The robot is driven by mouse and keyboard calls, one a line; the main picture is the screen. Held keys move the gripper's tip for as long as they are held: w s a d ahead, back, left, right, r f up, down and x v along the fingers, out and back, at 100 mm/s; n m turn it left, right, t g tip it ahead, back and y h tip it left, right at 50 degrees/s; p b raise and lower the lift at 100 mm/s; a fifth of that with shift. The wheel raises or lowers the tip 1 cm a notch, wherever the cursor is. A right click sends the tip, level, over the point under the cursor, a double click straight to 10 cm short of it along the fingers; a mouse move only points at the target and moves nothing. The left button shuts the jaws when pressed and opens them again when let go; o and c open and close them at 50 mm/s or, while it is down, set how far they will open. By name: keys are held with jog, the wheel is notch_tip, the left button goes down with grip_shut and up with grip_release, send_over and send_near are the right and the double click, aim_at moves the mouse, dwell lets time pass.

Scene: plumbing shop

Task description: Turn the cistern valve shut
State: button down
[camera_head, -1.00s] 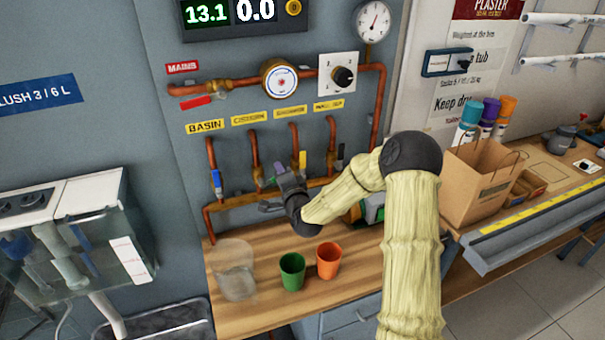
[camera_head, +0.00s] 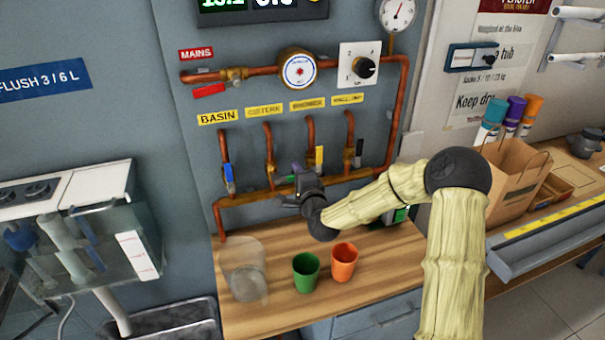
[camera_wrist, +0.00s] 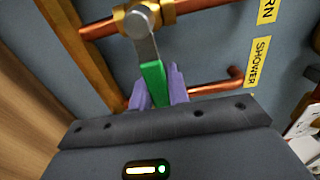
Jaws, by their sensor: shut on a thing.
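The cistern valve (camera_wrist: 140,20) is a brass body on a copper pipe in the wrist view, with a metal lever ending in a green handle (camera_wrist: 153,82). The lever stands roughly crosswise to its pipe. My gripper (camera_wrist: 160,88) is shut on the green handle, one purple finger on each side. In the head view, my gripper (camera_head: 286,180) is just right of the cistern pipe (camera_head: 268,140), below the yellow cistern label (camera_head: 264,110). The handle is not clear there.
The blue-handled basin valve (camera_head: 229,178) is on the left; the yellow-handled shower valve (camera_head: 319,160) and a black-handled valve (camera_head: 358,155) are close on the right. A clear container (camera_head: 243,268), green cup (camera_head: 306,272) and orange cup (camera_head: 344,262) stand below on the wooden bench (camera_head: 270,318).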

jog(key=c, duration=1.3)
grip_release()
jog(key=shift+f, duration=0.1)
jog(key=shift+c, duration=0.2)
jog(key=b+v, duration=1.2)
jog(key=v, duration=0.5)
jog(key=shift+s+b, duration=0.15)
jog(key=shift+b, duration=0.15)
jog(key=shift+d, duration=0.15)
